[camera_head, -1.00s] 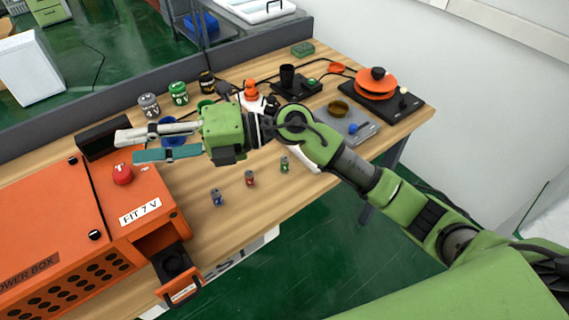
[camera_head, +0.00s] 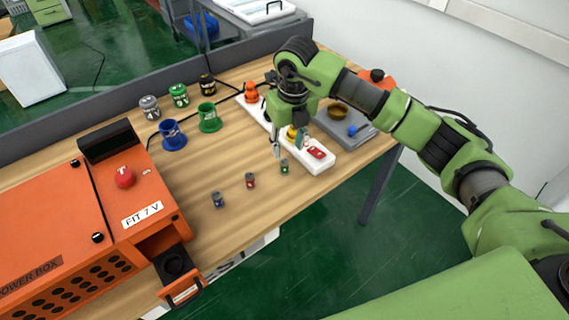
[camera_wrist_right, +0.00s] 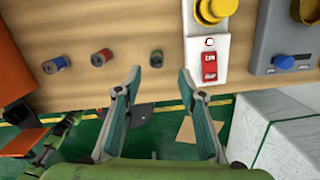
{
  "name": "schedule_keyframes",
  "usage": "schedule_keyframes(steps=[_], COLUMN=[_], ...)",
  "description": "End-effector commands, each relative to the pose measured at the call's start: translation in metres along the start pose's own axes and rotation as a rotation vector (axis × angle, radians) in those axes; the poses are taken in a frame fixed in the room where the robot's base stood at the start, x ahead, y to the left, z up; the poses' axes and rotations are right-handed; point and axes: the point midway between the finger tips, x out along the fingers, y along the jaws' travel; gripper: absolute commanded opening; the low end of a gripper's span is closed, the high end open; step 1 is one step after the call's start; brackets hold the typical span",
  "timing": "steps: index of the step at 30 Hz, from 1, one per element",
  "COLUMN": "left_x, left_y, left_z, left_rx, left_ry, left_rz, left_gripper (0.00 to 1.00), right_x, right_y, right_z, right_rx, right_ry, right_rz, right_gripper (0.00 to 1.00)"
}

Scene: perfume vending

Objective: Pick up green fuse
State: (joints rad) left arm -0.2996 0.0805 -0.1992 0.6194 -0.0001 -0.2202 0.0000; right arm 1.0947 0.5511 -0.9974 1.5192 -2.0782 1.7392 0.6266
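The green fuse (camera_head: 284,167) is a small green and dark cylinder standing near the front edge of the wooden table, right of the red and blue fuses. In the right wrist view the green fuse (camera_wrist_right: 157,58) lies ahead of the fingertips, roughly between their lines. My right gripper (camera_head: 288,147) points down just behind and above the green fuse. In the right wrist view my right gripper (camera_wrist_right: 160,75) is open, with nothing between its fingers. My left gripper is not in view.
The red fuse (camera_head: 250,181) and blue fuse (camera_head: 217,200) stand to the left. A white strip with a red switch (camera_head: 316,153) lies close to the right gripper. The orange power box (camera_head: 60,225) has an open drawer (camera_head: 176,270). The table's middle is clear.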

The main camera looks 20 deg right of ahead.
Motion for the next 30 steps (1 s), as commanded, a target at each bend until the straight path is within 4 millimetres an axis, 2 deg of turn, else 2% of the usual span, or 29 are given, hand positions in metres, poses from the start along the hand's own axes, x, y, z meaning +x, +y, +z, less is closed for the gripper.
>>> schedule_keyframes(steps=[3, 11, 16, 21, 29, 30], left_x=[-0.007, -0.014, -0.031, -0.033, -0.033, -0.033], left_y=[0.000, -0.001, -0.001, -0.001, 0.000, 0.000], left_z=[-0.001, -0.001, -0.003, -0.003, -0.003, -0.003], left_rx=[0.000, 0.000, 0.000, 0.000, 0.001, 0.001], left_ry=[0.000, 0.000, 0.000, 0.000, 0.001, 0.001], left_rz=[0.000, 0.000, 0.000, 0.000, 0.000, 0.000], left_gripper=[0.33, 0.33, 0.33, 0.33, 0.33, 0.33], right_x=[0.019, 0.038, 0.061, 0.083, 0.086, 0.086], right_y=[0.001, 0.002, 0.006, 0.006, 0.006, 0.006], right_z=[-0.001, -0.001, -0.002, -0.001, -0.001, 0.000], right_rx=[0.000, -0.002, -0.001, -0.001, -0.002, -0.002], right_ry=[0.003, 0.002, 0.005, 0.001, -0.001, -0.001], right_rz=[0.002, 0.002, 0.003, 0.004, 0.003, 0.003], right_gripper=[0.37, 0.37, 0.37, 0.37, 0.37, 0.27])
